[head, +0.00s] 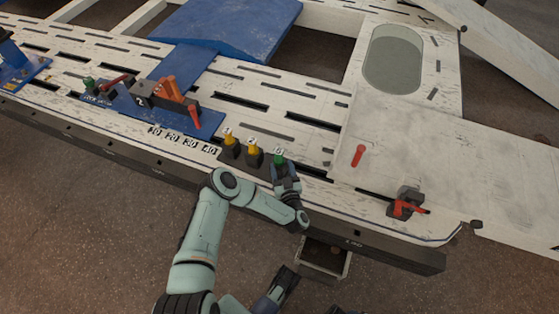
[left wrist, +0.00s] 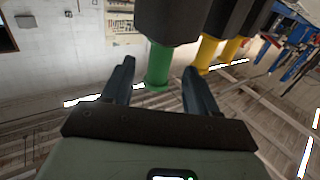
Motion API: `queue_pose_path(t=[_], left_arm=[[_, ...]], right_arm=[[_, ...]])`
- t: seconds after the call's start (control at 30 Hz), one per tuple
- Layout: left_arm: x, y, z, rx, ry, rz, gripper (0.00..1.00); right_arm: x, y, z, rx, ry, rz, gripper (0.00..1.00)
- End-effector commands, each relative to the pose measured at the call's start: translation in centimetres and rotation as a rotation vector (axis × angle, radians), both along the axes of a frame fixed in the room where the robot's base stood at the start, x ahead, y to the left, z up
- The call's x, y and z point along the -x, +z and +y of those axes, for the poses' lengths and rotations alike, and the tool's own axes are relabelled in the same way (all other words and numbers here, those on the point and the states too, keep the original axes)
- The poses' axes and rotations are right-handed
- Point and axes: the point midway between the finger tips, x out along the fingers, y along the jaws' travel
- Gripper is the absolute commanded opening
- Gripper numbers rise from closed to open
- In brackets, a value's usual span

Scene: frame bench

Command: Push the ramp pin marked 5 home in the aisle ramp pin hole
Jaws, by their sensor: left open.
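A green-topped pin (head: 279,159) stands in a dark holder at the bench's front edge. Its small tag may read 5, but I cannot be sure. My left gripper (head: 284,172) is at this pin in the head view. In the left wrist view my left gripper (left wrist: 158,88) is open, with the green part (left wrist: 160,66) between its fingertips; contact is not clear. A red pin (head: 357,156) stands up from the white ramp plate (head: 420,150). The hole under it is hidden. A dark part of mine at the bottom edge may be my right gripper (head: 285,283); its fingers are unclear.
Two yellow-topped pins (head: 229,138) (head: 253,148) stand left of the green one. A dark clamp with a red lever (head: 408,205) sits at the front right. A blue fixture (head: 185,116) is on the left. An open drawer (head: 325,258) juts out below the bench.

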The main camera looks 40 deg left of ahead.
Motion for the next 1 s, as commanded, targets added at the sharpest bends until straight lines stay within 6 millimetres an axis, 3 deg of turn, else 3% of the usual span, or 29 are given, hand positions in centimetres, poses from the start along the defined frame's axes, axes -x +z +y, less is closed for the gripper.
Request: queue_pose_path(t=[0.4,0.67,0.7,0.87,1.0], left_arm=[[-3.0,0.4,4.0,-0.001,0.002,-0.001,0.59],[-3.3,0.6,4.2,0.000,-0.001,0.000,0.59],[-3.3,0.6,4.2,0.000,-0.001,0.000,0.56],[-3.3,0.6,4.2,0.000,-0.001,0.000,0.04],[-3.3,0.7,4.2,0.000,-0.001,-0.001,0.00]], right_arm=[[-2.4,-1.8,-1.2,0.031,-0.026,-0.062,0.53],[-2.6,-1.8,-1.3,0.033,-0.028,-0.068,0.53],[-2.6,-1.8,-1.3,0.033,-0.028,-0.068,0.53],[-2.6,-1.8,-1.3,0.033,-0.028,-0.068,0.53],[-2.6,-1.8,-1.3,0.033,-0.027,-0.067,0.53]])
